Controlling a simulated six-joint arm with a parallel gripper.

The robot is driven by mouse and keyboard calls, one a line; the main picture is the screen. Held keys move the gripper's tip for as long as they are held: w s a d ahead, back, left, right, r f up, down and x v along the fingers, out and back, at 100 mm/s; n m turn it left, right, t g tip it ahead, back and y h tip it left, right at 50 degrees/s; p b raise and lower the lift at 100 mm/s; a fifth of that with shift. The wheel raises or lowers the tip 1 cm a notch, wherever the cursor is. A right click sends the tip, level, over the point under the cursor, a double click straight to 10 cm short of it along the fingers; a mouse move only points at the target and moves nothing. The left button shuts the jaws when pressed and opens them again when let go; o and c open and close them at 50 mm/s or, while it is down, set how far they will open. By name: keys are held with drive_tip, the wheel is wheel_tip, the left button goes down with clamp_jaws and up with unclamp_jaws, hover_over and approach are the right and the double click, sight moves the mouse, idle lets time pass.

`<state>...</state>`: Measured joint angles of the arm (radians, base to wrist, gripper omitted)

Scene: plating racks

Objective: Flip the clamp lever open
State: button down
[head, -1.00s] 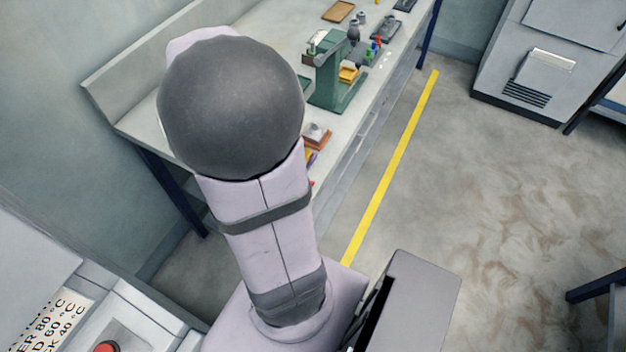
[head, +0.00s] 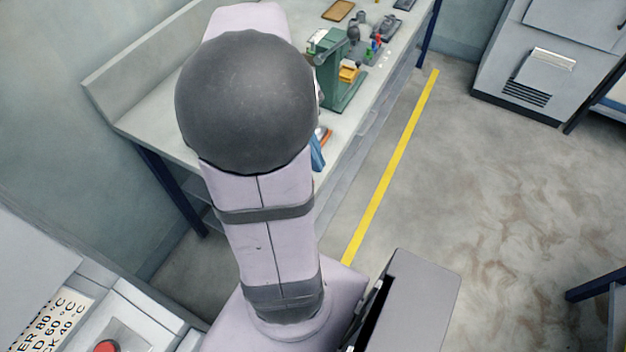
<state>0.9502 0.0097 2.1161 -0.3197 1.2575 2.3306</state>
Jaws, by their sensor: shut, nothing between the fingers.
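I cannot make out the clamp lever. An orange-brown block (head: 325,135) on the near part of the bench shows only as a sliver beside my arm, and the rest of it is hidden. A blue piece (head: 317,154) shows below it at the arm's right edge; I cannot tell what it is. My gripper is hidden behind my arm's large dark joint, so its place relative to the clamp does not show.
The workbench (head: 133,121) runs along the wall. A green press (head: 347,98) stands on it beyond my arm, with small parts and a brown tray (head: 338,10) farther back. A yellow line (head: 392,165) marks the floor. A grey cabinet (head: 524,60) stands at the right.

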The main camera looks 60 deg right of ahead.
drive_tip(key=shift+f, duration=0.15)
drive_tip(key=p+x, duration=0.2)
drive_tip(key=x, duration=0.8)
drive_tip(key=shift+w+p, duration=0.95)
drive_tip(key=shift+w, duration=1.1)
